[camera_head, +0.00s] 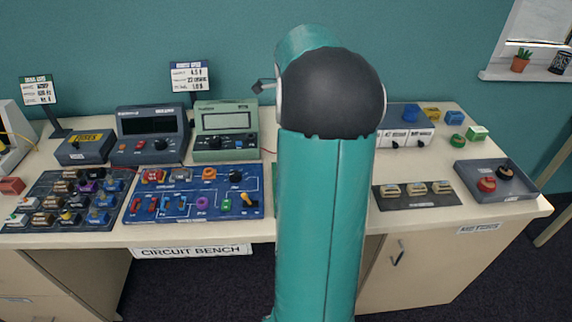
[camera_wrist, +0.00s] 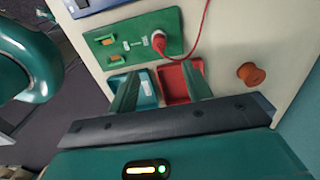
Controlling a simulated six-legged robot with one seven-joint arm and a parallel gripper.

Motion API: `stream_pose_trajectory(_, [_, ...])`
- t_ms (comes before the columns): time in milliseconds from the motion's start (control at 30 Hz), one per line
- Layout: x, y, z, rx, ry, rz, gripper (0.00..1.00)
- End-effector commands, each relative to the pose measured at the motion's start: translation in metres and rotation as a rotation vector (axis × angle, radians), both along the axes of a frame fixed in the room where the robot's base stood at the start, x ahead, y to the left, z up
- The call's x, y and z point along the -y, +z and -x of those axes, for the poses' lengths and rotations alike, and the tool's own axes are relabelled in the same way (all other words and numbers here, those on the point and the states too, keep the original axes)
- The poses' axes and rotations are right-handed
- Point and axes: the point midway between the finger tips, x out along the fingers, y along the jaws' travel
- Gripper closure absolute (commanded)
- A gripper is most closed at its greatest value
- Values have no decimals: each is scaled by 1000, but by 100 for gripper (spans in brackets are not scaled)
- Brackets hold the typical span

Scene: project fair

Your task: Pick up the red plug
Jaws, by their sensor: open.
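In the wrist view the red plug (camera_wrist: 158,42) sits at the right part of a green board (camera_wrist: 133,54), against a pale ring. A thin red cord (camera_wrist: 200,28) runs from it toward the top edge. My gripper (camera_wrist: 161,68) is open, its two green fingers spread apart and pointing toward the board. The plug lies beyond the fingertips, roughly between their lines, and nothing is held. Whether the plug is seated in a socket is too small to tell. In the head view my arm hides the plug and most of the green board.
A red tray (camera_wrist: 172,87) and a teal tray (camera_wrist: 149,87) lie beside the fingers. An orange spool (camera_wrist: 251,74) stands to the right. In the head view a blue circuit board (camera_head: 215,207) lies left of my arm, and a grey tray (camera_head: 512,181) lies far right.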

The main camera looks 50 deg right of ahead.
Motion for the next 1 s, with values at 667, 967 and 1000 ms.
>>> stream_pose_trajectory(667, [-6,-92,-5,-1,6,-2,51])
stream_pose_trajectory(967, [-6,-100,-6,1,6,1,51])
stream_pose_trajectory(1000, [-6,-100,-6,1,6,1,52])
